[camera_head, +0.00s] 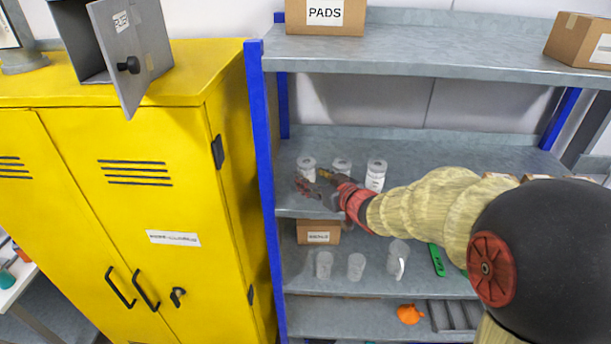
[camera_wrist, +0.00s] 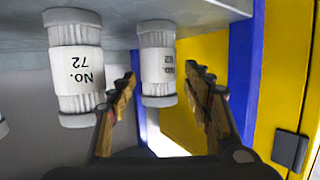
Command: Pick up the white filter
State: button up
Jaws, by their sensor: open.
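Several white cylindrical filters stand on the middle shelf in the head view: a left one (camera_head: 306,166), a middle one (camera_head: 341,165) and a right one (camera_head: 376,174). My gripper (camera_head: 312,181) is open and empty, reaching left in front of the left filter. The wrist view is upside down. There, one filter (camera_wrist: 157,66) appears between the spread fingertips of my gripper (camera_wrist: 162,80); contact cannot be told. Another filter (camera_wrist: 76,68), labelled "NO. 72", is left of the fingers. A sliver of a further white object shows at the left edge.
A blue shelf post (camera_head: 264,190) and a yellow cabinet (camera_head: 120,190) bound the left side. The upper shelf (camera_head: 430,50) lies above. Below are a small cardboard box (camera_head: 318,232), clear cups (camera_head: 356,266) and an orange object (camera_head: 409,314).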

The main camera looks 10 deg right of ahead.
aim_at(311, 176)
jog(key=x, duration=0.4)
jog(key=shift+w+f+p, duration=0.1)
jog(key=shift+w+p, duration=0.05)
jog(key=shift+p, duration=0.2)
jog(key=shift+c, duration=0.4)
jog(key=c, duration=0.7)
jog(key=shift+c, duration=0.9)
